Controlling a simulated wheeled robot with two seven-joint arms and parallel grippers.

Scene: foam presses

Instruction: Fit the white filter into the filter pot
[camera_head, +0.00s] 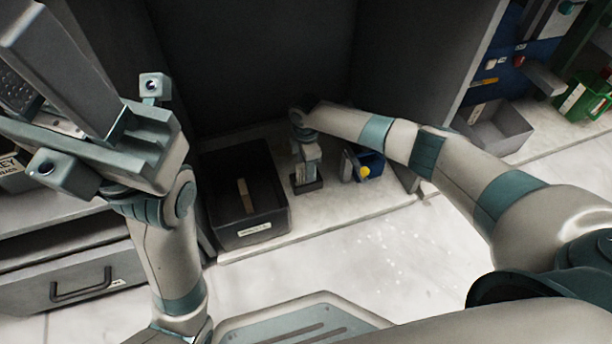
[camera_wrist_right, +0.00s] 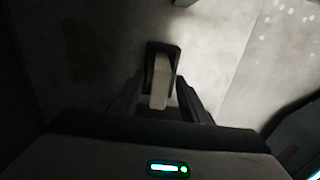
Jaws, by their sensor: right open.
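My right gripper (camera_head: 306,170) reaches down into the booth, low over a small dark holder that I take for the filter pot (camera_head: 307,188). In the right wrist view its two dark fingers (camera_wrist_right: 159,84) are apart, one on each side of a pale upright block (camera_wrist_right: 160,75), probably the white filter. The block stands in or against the dark pot (camera_wrist_right: 163,47); how deep it sits I cannot tell. I see no clear contact between fingers and block. My left gripper (camera_head: 62,65) is raised at the upper left, away from these things; its jaw gap is unclear.
A black bin (camera_head: 270,222) with a label and a light strip inside stands left of the pot. A blue container (camera_head: 374,160) with a yellow part is to its right. Dark booth walls (camera_head: 260,60) enclose the back. The booth floor in front (camera_head: 345,205) is clear.

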